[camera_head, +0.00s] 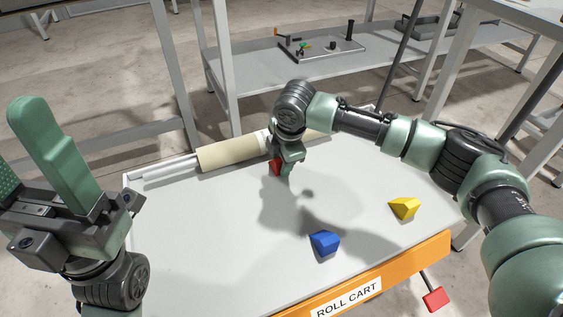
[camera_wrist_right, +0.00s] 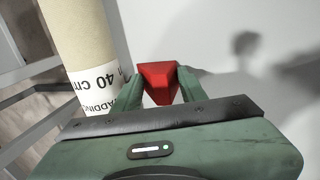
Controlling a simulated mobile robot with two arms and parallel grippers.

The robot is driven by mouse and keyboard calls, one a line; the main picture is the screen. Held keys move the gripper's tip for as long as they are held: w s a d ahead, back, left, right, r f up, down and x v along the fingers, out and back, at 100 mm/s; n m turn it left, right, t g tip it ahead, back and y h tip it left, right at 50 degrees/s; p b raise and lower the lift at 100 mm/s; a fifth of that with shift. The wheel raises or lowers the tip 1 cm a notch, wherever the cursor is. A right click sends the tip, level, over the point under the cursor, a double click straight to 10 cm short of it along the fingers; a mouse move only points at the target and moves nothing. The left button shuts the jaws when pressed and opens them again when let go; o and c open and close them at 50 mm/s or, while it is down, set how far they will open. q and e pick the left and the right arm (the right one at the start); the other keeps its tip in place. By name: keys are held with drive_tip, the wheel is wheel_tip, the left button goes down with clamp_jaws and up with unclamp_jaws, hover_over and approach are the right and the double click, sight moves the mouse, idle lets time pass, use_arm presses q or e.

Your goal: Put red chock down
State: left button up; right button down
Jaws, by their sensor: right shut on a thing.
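The red chock (camera_head: 276,167) is at the far side of the white cart top (camera_head: 190,240), beside the padding roll (camera_head: 228,153). My right gripper (camera_head: 284,168) is shut on it. In the right wrist view the red chock (camera_wrist_right: 158,82) sits between the two green fingers, close to the roll (camera_wrist_right: 80,45). I cannot tell whether the chock touches the cart top. A blue chock (camera_head: 324,243) and a yellow chock (camera_head: 404,207) lie on the near right part of the cart top. My left gripper (camera_head: 40,165) is raised at the left, its fingers apart and empty.
The cart's orange front edge (camera_head: 400,267) reads "ROLL CART", with a red-ended lever (camera_head: 435,299) below it. A grey shelf (camera_head: 350,62) with a tray of small parts stands behind. The middle and left of the cart top are clear.

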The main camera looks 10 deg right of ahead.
drive_tip(key=c, duration=1.1)
unclamp_jaws()
